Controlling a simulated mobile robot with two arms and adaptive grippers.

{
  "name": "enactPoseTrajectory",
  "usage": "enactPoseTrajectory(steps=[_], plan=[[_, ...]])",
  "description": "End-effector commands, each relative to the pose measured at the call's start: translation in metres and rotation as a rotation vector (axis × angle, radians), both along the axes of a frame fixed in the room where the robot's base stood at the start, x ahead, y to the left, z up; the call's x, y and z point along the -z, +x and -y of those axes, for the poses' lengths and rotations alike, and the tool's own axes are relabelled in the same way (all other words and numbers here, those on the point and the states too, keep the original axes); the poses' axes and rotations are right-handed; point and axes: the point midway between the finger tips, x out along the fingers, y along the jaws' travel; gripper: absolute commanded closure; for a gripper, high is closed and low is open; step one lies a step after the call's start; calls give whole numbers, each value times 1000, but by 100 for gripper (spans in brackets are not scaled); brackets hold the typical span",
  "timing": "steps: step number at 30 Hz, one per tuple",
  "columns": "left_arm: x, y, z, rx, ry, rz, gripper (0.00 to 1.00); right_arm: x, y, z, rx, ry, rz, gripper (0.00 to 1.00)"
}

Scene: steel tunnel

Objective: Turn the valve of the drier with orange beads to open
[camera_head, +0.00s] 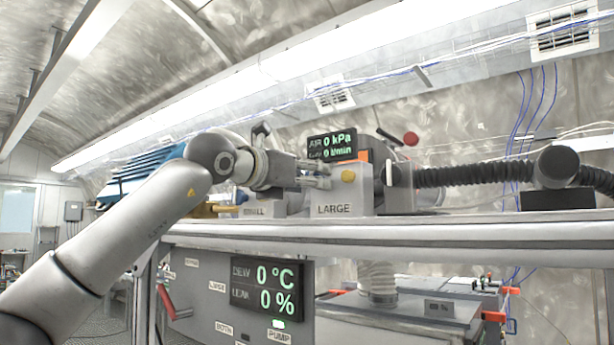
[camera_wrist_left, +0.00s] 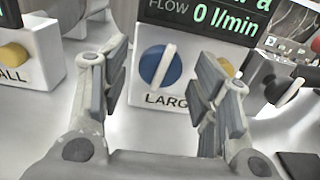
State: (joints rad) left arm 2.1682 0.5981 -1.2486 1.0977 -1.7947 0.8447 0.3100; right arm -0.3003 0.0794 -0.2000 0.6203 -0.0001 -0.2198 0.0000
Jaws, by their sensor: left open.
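I cannot make out a drier with orange beads in either view. A small orange patch (camera_head: 363,156) shows behind the white box marked LARGE (camera_head: 333,202). In the left wrist view, this box (camera_wrist_left: 172,112) carries a round blue dial with a pale upright handle (camera_wrist_left: 159,66). My left gripper (camera_wrist_left: 162,78) is open, with its fingers on either side of the dial and nothing held between them. In the head view, my left gripper (camera_head: 316,174) reaches the box from the left. My right gripper is not in view.
A display (camera_head: 332,146) reads 0 kPa and 0 l/min above the box. A lever with a red ball (camera_head: 410,138) and a black corrugated hose (camera_head: 470,175) are to the right. A box with a yellow knob (camera_wrist_left: 14,56) stands left. The shelf edge (camera_head: 420,232) runs below.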

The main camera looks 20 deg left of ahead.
Motion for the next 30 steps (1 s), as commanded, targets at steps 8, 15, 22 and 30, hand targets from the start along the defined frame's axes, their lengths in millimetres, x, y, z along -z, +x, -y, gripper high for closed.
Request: enactPoseTrajectory(steps=[8, 15, 22, 30], plan=[[0, 0, 0, 0, 0, 0, 71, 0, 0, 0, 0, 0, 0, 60], [1, 0, 0, 1, -9, -3, 89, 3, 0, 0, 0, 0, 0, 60], [3, -1, 1, 1, -131, -46, 89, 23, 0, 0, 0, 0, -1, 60], [0, -1, 1, 0, -165, -60, 89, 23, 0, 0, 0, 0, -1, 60]])
